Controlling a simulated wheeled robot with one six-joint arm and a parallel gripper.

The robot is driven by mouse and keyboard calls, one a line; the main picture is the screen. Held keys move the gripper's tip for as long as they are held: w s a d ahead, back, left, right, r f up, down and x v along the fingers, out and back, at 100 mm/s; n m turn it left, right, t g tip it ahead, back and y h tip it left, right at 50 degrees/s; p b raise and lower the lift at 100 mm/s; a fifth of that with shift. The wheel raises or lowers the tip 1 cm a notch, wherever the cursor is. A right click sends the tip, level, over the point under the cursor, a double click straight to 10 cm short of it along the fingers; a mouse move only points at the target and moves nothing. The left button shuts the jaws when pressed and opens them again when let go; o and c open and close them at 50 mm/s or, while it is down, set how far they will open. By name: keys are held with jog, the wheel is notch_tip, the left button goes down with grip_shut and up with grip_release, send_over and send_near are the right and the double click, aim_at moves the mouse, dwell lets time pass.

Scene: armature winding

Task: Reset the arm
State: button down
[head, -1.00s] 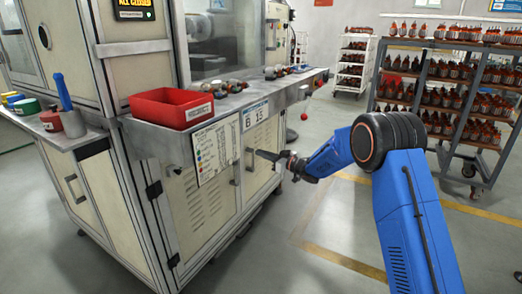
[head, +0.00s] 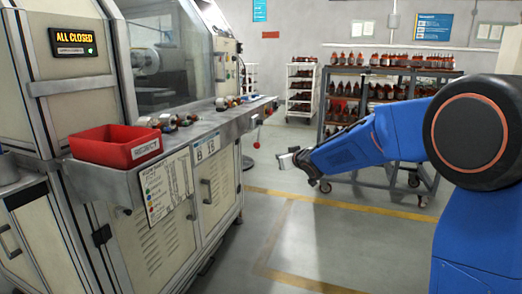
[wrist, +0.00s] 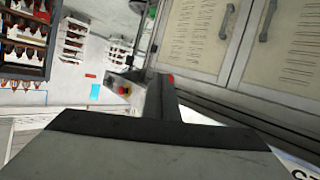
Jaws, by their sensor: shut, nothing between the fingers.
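My blue arm reaches in from the right side of the head view. My gripper (head: 287,159) is at its end, in open air over the floor, to the right of the winding machine (head: 155,220) and apart from it. The gripper is shut and empty. In the wrist view the dark gripper (wrist: 160,100) points towards the machine's side, with the cabinet doors (wrist: 205,35) at the upper right. The tips are small in the head view.
A red reject bin (head: 115,145) and several armatures (head: 185,119) sit on the machine's ledge (head: 215,128). A grey rack (head: 330,110) of armatures and a white rack (head: 301,92) stand behind. The floor (head: 330,235) between is clear.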

jog(key=s+d+m+g+h, duration=0.2)
jog(key=s+d+h, duration=0.1)
jog(key=s+d, duration=0.8)
jog(key=s+d+m+g+h, duration=0.1)
jog(key=s+d+m+h, duration=0.15)
jog(key=s+d, duration=0.85)
jog(key=s+f+g, duration=0.2)
jog(key=s+f, duration=0.3)
jog(key=s, duration=1.2)
jog(key=s+a+f+m+g, duration=0.1)
jog(key=s+f+g, duration=0.2)
jog(key=s, duration=1.4)
jog(key=shift+f+g, duration=0.3)
jog(key=shift+f, duration=0.65)
jog(key=shift+m, duration=0.25)
